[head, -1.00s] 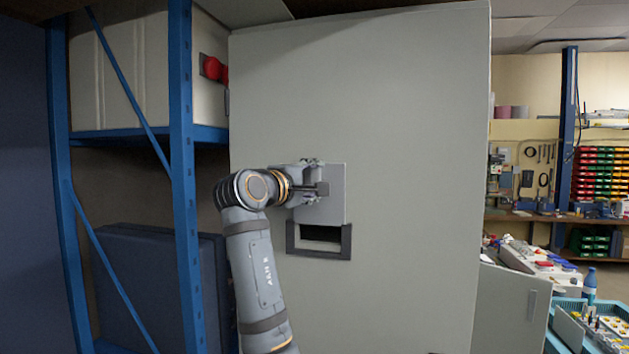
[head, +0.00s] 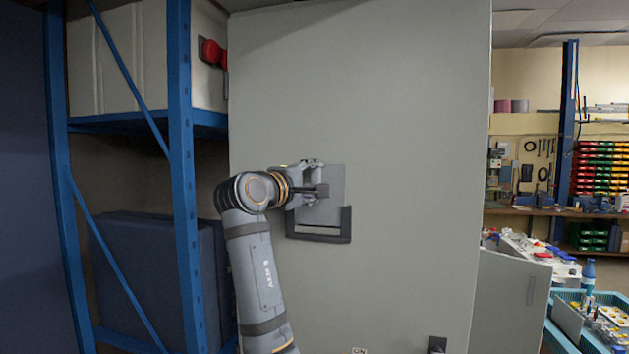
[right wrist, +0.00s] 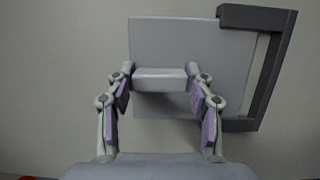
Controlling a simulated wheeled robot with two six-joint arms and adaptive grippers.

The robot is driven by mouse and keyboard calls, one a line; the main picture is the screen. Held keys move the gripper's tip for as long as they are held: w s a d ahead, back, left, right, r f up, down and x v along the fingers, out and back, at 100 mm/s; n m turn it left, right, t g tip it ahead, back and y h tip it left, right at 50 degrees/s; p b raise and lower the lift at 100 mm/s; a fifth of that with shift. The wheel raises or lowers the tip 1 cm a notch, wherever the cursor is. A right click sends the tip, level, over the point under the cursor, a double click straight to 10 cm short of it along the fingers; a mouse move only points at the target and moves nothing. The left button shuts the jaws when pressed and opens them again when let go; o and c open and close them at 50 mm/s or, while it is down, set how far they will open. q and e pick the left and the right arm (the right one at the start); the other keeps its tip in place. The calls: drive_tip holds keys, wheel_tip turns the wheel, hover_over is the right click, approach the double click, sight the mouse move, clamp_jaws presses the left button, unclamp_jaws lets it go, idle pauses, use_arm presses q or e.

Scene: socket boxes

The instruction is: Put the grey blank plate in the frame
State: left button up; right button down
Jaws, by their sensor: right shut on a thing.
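The grey blank plate (head: 337,181) is a flat square against the large pale panel, with a raised block (right wrist: 165,78) on its face. My right gripper (head: 313,191) is shut on this block, one finger on each side in the right wrist view (right wrist: 165,92). The dark frame (head: 320,237) is U-shaped and open at the top. The plate's lower part lies between its side arms, and its upper part stands above them. A thin strip shows between plate and bottom bar. In the wrist view the dark frame (right wrist: 268,75) edges the plate's right side. My left gripper is not in view.
The pale panel (head: 400,120) is clear around the frame. A blue rack (head: 180,180) stands close on the left, with a red fitting (head: 211,53) near it. A small dark fitting (head: 437,344) is low on the panel. A cluttered bench (head: 530,245) lies at right.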

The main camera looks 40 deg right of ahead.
wheel_tip(320, 180, down, 2)
drive_tip(key=shift+b, duration=0.55)
drive_tip(key=shift+c, duration=2.2)
unclamp_jaws()
drive_tip(key=shift+a, duration=0.1)
drive_tip(key=v, duration=0.7)
drive_tip(key=shift+s+a, duration=0.1)
drive_tip(key=shift+a, duration=0.1)
